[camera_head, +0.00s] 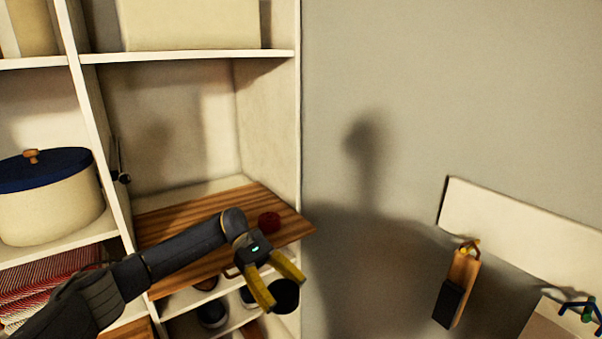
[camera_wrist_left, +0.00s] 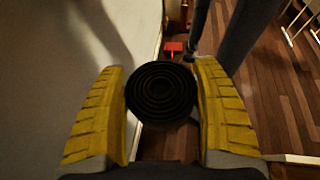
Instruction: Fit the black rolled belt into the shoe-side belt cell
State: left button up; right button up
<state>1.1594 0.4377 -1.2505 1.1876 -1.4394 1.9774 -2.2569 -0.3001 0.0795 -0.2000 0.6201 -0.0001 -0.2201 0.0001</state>
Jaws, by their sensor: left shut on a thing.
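My left gripper (camera_head: 285,291) is shut on the black rolled belt (camera_head: 287,297), in front of the shelf unit's lower right part. In the left wrist view the belt (camera_wrist_left: 161,92) shows as a round spiral between the two yellow fingers (camera_wrist_left: 160,72), its coil facing the camera. Dark shoes (camera_head: 212,314) stand on the shelf below, left of the gripper. I cannot make out the shoe-side belt cell. My right gripper is not in view.
The white shelf unit (camera_head: 298,120) has an upright right side close to the gripper. A cream basket with a blue lid (camera_head: 48,195) and folded striped cloth (camera_head: 50,285) fill the left bays. A brush (camera_head: 457,285) hangs on the right. Grey wall lies between.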

pick_arm(q)
jog(key=w+d+n+t+h, duration=0.1)
jog(key=w+d+r+n+t+h, duration=0.1)
jog(key=d+n+t, duration=0.1)
jog(key=a+r+n+t, duration=0.6)
jog(key=a+n+t, duration=0.6)
jog(key=t, duration=0.1)
jog(key=s+a+f+t, duration=0.1)
jog(key=s+a+f, duration=0.6)
jog(key=w+d+r, duration=0.2)
jog(key=w+r, duration=0.4)
jog(key=w, duration=0.3)
jog(key=w+d+r, duration=0.2)
jog(key=w+r, duration=0.5)
jog(key=w, duration=0.2)
jog(key=w+a+f+n+t+y, duration=0.1)
jog(key=w+a+f, duration=0.1)
jog(key=w, duration=0.4)
jog(key=w+a+f+n+t+y, duration=0.1)
jog(key=w+a+f, duration=0.1)
jog(key=w+a, duration=0.2)
jog(key=shift+w+a+f+n, duration=0.25)
jog(key=shift+w+n, duration=0.15)
jog(key=shift+w, duration=0.85)
